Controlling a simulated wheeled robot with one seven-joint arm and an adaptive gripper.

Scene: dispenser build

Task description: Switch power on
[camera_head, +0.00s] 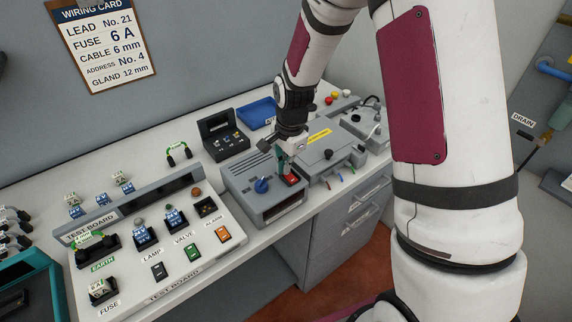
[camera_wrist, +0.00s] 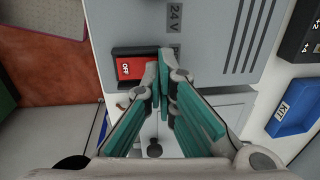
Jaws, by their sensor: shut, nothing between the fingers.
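The grey power supply box (camera_head: 262,208) stands on the bench, with a blue knob (camera_head: 261,186) and a red rocker switch (camera_head: 291,179) on its top. In the wrist view the red switch (camera_wrist: 134,68) sits in a black frame and shows "OFF", close to a "24 V" marking. My gripper (camera_head: 284,170) points down over the box right beside the switch. In the wrist view its teal fingers (camera_wrist: 163,75) are shut with nothing between them. The fingertips are at the edge of the switch and cover part of it. I cannot tell whether they touch it.
The test board (camera_head: 195,262) with lamp, valve and alarm switches lies left of the box. A grey lidded box (camera_head: 325,150) stands to the right, close by. A black case (camera_head: 222,135) and a blue tray (camera_head: 257,113) are behind. A wiring card (camera_head: 100,40) hangs on the wall.

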